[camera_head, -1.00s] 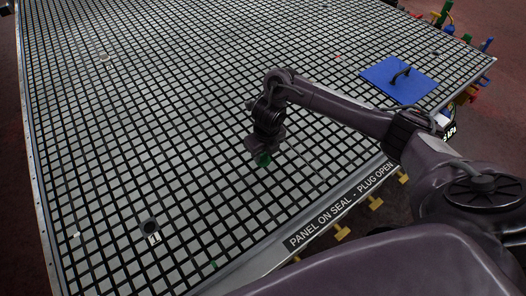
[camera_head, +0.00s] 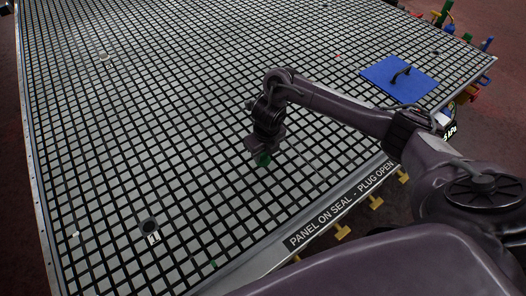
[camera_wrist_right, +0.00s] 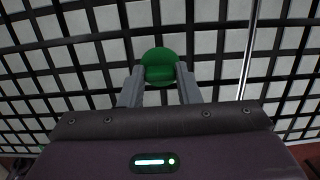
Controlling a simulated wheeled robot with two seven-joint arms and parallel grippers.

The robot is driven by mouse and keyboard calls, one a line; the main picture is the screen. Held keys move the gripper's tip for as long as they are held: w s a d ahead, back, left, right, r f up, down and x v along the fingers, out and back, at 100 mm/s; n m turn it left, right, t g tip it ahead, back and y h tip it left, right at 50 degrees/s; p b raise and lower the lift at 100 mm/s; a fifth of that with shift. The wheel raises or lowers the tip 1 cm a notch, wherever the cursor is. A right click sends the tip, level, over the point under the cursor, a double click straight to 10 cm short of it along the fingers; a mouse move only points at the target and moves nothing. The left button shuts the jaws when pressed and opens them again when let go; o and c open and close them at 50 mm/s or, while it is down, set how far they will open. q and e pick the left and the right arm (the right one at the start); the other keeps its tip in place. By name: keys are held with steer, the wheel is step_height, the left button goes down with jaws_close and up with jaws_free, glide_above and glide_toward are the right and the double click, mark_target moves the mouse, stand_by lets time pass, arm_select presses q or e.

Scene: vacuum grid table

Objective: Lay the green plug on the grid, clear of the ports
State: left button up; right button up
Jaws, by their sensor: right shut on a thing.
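The green plug (camera_head: 263,160) is between the fingertips of my right gripper (camera_head: 259,152), low over the grid table (camera_head: 150,110), near its front edge. In the right wrist view the plug (camera_wrist_right: 158,67) shows as a rounded green piece with a band across it, and the two grey fingers (camera_wrist_right: 160,85) are shut on its sides. I cannot tell whether the plug touches the grid. A dark round port (camera_head: 149,227) marked 1 lies to the left, well apart from the plug. My left gripper is not in view.
A blue panel (camera_head: 385,82) with a black handle lies at the right. A label strip (camera_head: 340,205) and yellow T-shaped pieces (camera_head: 342,231) line the front edge. Another small round spot (camera_head: 103,56) is at the far left. Wide grid around the plug is bare.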

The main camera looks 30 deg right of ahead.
mark_target(265, 162)
steer(key=shift+f+b, duration=0.4)
steer(key=shift+f, duration=0.1)
steer(key=o, duration=1)
steer(key=r, duration=0.2)
steer(key=r+p, duration=0.1)
steer(key=r, duration=0.2)
steer(key=s+r+p, duration=0.1)
steer(key=r, duration=0.1)
steer(key=shift+r, duration=0.35)
steer(key=shift+f, duration=0.1)
